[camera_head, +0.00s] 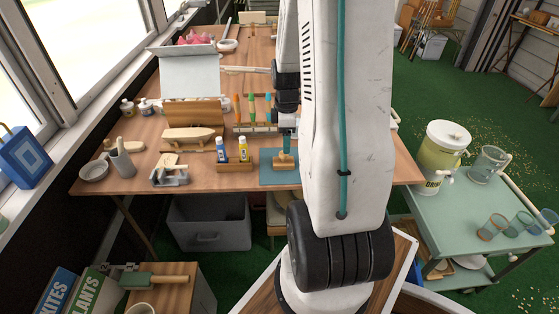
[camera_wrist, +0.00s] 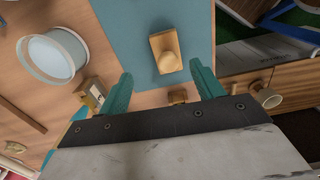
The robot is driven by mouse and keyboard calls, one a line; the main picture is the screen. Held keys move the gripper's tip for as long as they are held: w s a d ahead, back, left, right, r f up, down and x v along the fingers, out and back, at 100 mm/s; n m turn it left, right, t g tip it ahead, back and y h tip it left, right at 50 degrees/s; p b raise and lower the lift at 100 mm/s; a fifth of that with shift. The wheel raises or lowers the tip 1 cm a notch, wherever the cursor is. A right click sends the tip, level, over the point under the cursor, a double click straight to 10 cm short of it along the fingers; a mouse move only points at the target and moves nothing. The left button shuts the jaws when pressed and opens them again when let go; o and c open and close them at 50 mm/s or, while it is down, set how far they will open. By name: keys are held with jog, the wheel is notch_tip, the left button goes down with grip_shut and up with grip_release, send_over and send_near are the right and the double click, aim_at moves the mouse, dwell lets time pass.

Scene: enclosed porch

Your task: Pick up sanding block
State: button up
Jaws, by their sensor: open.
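The sanding block (camera_head: 284,163) is a small tan wooden block with a round knob. It lies on a blue-teal mat (camera_head: 275,178) at the front of the workbench. In the wrist view the block (camera_wrist: 158,42) lies on the mat (camera_wrist: 225,12), with its knob between the lines of my fingertips. My gripper (camera_wrist: 161,68) has two teal fingers spread apart with nothing held. In the head view my gripper (camera_head: 286,142) appears just above the block; the remaining gap is hard to judge.
A green cart (camera_head: 480,200) stands at the right.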

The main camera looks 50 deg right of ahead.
aim_at(283, 158)
jog(key=shift+w+a+f, duration=0.2)
jog(key=shift+a+f, duration=0.1)
jog(key=f, duration=0.7)
jog(key=shift+s+a+f, duration=0.1)
jog(key=shift+s+a, duration=0.1)
jog(key=shift+a, duration=0.15)
jog(key=c, duration=1.1)
